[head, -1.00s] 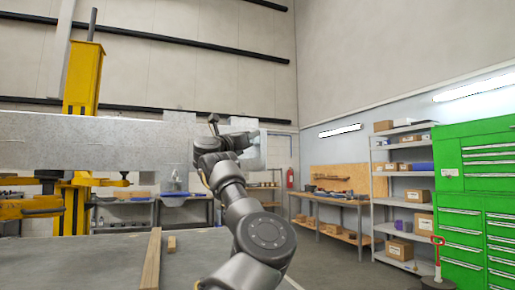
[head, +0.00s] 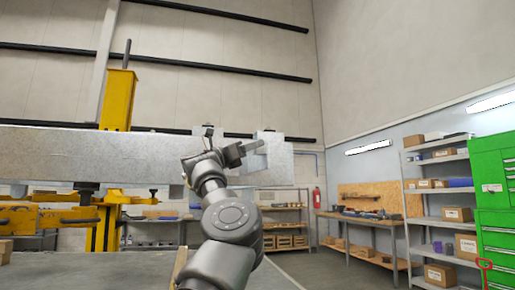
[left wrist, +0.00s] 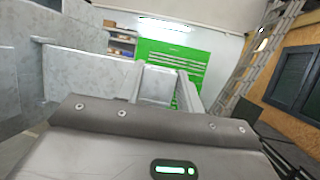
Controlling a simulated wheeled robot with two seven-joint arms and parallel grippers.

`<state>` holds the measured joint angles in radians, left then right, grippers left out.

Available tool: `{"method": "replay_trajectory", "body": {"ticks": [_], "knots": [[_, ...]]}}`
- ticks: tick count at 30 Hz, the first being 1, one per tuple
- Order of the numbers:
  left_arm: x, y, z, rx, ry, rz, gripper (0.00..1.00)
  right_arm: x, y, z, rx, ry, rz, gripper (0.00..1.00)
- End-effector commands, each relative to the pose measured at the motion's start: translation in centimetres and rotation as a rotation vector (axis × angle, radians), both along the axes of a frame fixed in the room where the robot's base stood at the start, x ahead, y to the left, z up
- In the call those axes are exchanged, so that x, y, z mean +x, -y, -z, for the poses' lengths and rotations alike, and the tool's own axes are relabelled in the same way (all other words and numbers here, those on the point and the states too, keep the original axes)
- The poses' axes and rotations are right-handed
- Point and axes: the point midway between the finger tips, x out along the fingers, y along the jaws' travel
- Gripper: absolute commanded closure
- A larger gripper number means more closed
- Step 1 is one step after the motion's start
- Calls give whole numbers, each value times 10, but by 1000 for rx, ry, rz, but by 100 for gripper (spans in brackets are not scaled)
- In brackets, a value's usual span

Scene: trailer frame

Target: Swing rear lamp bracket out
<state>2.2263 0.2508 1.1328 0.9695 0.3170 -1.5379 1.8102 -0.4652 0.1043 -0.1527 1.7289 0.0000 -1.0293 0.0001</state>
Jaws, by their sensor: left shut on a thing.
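The long grey galvanised trailer beam (head: 80,158) runs across the head view. At its right end stands a grey plate-like part that looks like the rear lamp bracket (head: 272,153). My left gripper (head: 256,147) is in front of this part, its jaws shut on it; the exact grip is partly hidden. My right gripper is in neither view.
Yellow stands (head: 118,100) and yellow clamps (head: 45,217) are at the left. A grey surface (head: 110,270) lies below. Shelves (head: 435,190), a workbench (head: 370,222) and a green cabinet (head: 492,175) stand well back at the right, with clear floor before them.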

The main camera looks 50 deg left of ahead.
Motion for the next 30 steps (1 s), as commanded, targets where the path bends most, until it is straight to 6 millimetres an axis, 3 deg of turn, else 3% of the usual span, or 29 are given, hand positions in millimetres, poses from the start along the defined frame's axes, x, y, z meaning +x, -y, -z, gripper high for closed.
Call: {"method": "replay_trajectory", "body": {"ticks": [13,14,18,26,30], "knots": [[-2,-5,2,0,1,-11,100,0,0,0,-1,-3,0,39],[-2,-5,2,0,1,-11,61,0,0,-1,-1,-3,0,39],[-1,-3,1,0,1,-8,44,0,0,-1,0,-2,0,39],[-1,-1,0,1,1,-4,44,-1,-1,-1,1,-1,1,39],[-10,-5,6,0,1,-7,44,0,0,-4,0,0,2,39]]}}
